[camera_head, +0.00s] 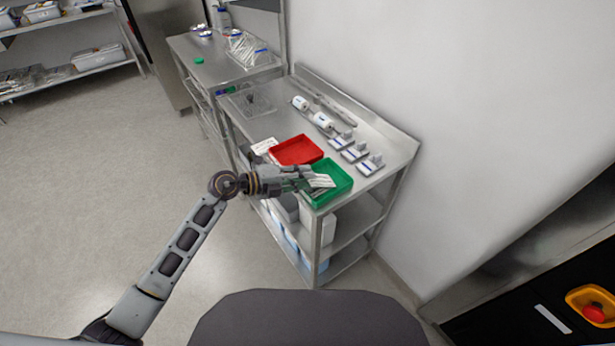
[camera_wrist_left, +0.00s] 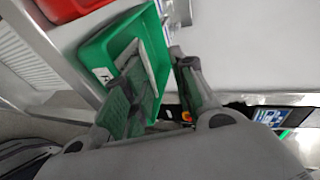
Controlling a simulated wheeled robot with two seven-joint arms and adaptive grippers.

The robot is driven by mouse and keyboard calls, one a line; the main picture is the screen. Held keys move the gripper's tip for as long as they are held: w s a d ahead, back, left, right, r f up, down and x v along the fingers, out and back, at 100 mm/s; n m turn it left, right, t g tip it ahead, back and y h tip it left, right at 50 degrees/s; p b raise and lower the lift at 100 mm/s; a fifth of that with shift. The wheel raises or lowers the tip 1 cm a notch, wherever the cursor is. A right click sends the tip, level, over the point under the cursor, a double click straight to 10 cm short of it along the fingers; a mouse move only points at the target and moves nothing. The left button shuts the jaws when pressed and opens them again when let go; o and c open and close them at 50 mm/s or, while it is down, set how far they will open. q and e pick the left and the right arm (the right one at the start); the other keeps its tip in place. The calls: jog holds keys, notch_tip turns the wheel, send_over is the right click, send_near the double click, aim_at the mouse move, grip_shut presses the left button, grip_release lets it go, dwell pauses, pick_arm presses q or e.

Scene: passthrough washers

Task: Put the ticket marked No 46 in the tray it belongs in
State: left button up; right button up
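My left gripper (camera_head: 308,178) reaches in from the left over the near side of the green tray (camera_head: 345,187). In the left wrist view the green tray (camera_wrist_left: 97,48) is below the gripper (camera_wrist_left: 152,72), whose fingers stand apart. Pale ticket-like pieces (camera_head: 321,181) show at the fingertips, within the tray's outline; they also show in the left wrist view (camera_wrist_left: 147,58) between the fingers, apparently not clamped. No number on them is readable. The red tray (camera_head: 297,150) is just behind the green one. White papers (camera_head: 264,146) lie left of the red tray. My right gripper is not in view.
Both trays stand on a steel shelf table (camera_head: 392,150) against the wall. Grey-and-white blocks (camera_head: 355,152) and white rolls (camera_head: 322,120) lie to the right and behind. A wire rack (camera_head: 250,103) stands at the back left. Open floor (camera_head: 110,180) lies left.

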pick_arm(q)
jog(key=v, duration=1)
jog(key=shift+a, duration=0.1)
dwell(0.7)
